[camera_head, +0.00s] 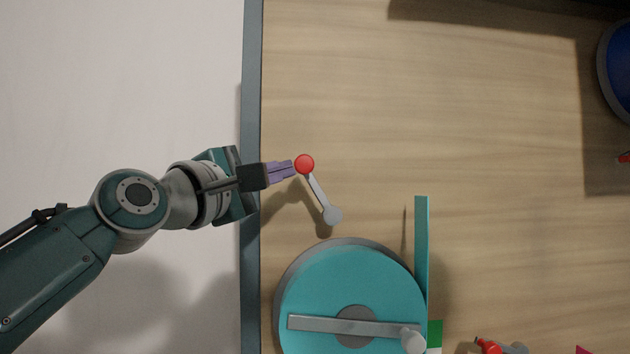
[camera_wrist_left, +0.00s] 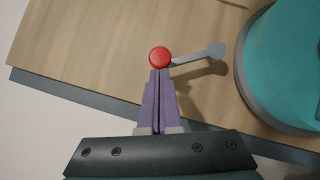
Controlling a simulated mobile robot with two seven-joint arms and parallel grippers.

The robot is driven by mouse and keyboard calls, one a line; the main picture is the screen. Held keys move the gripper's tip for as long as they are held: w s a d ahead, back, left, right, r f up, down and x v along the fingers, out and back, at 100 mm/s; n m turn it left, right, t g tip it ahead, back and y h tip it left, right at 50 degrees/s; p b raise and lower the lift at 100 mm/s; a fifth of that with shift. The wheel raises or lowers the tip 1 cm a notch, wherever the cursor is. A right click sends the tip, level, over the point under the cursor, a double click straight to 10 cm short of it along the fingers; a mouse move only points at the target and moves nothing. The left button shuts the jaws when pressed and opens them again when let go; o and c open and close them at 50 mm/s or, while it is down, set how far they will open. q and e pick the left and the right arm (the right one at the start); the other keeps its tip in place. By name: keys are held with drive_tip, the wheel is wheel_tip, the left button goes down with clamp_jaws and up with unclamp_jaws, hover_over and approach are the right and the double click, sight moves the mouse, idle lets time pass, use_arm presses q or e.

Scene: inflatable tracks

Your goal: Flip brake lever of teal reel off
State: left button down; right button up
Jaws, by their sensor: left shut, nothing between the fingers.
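The teal reel (camera_head: 340,280) lies on the wooden board at the bottom of the head view, with a grey bar across its top. Its edge also shows at the right of the left wrist view (camera_wrist_left: 290,60). The brake lever (camera_head: 318,192) stands beside the reel, a grey arm with a red ball knob (camera_head: 304,164) at its upper-left end; the knob also shows in the left wrist view (camera_wrist_left: 160,57). My left gripper (camera_head: 292,168) is shut and empty, its purple fingertips at the knob's left side, touching or nearly so. My right gripper is not in view.
A teal upright strip (camera_head: 421,250) stands right of the reel. Another red-knobbed lever (camera_head: 490,346) is at the bottom edge. A blue round thing (camera_head: 618,70) is at the upper right.

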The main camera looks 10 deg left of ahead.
use_arm(q)
drive_tip(key=shift+w+d+r+m+g+p, duration=0.2)
drive_tip(key=shift+d+r+m+g+p, duration=0.45)
drive_tip(key=shift+p, duration=0.9)
drive_tip(key=shift+w+d+r+m+g+p, duration=0.35)
drive_tip(key=shift+d+m+p, duration=0.5)
drive_tip(key=shift+p, duration=0.75)
drive_tip(key=shift+w+d+r+m+g+p, duration=0.1)
drive_tip(key=shift+d+r+m+g+p, duration=0.55)
drive_tip(key=shift+p, duration=0.9)
drive_tip(key=shift+d, duration=0.2)
